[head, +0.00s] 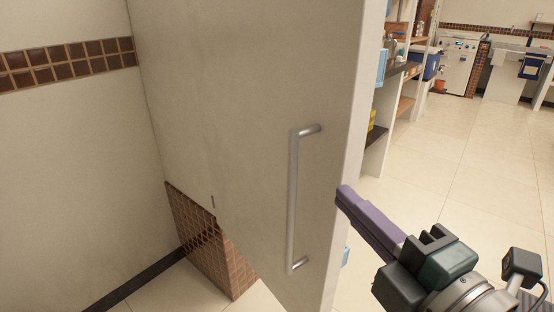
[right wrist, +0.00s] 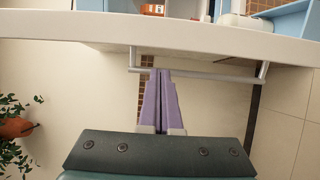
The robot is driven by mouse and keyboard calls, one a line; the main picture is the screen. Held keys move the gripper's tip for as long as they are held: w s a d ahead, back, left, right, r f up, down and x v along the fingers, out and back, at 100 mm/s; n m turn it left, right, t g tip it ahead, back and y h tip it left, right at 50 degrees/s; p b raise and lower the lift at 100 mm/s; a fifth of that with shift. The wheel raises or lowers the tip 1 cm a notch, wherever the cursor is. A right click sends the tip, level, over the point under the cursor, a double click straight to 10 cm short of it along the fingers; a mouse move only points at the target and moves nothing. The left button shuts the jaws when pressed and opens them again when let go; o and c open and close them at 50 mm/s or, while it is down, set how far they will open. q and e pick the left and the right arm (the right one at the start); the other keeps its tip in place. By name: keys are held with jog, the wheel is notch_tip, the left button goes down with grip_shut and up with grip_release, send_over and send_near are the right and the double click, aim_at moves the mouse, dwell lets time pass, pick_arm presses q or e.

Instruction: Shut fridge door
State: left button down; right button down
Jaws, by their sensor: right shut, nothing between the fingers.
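The fridge door (head: 240,100) is a large pale panel standing out into the room in the head view. It has a silver bar handle (head: 293,200) on its face. In the right wrist view the door edge (right wrist: 170,34) runs across the top, with the handle (right wrist: 215,76) just below it. My right gripper (head: 342,194) has purple fingers, shut and empty, with the tips close to the door's free edge. In the right wrist view its fingertips (right wrist: 160,74) overlap the handle bar. I cannot tell whether they touch it. The left gripper is not in view.
A tiled wall (head: 60,130) stands left of the door, with a brown tiled block (head: 235,268) low behind it. Shelves (head: 385,115) with items stand beyond the door. The tiled floor (head: 450,170) at right is clear. A potted plant (right wrist: 15,127) shows in the wrist view.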

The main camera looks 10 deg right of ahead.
aim_at(323, 174)
jog(key=w, duration=0.2)
jog(key=w+a, duration=0.1)
jog(key=w, duration=0.4)
jog(key=shift+a, duration=0.15)
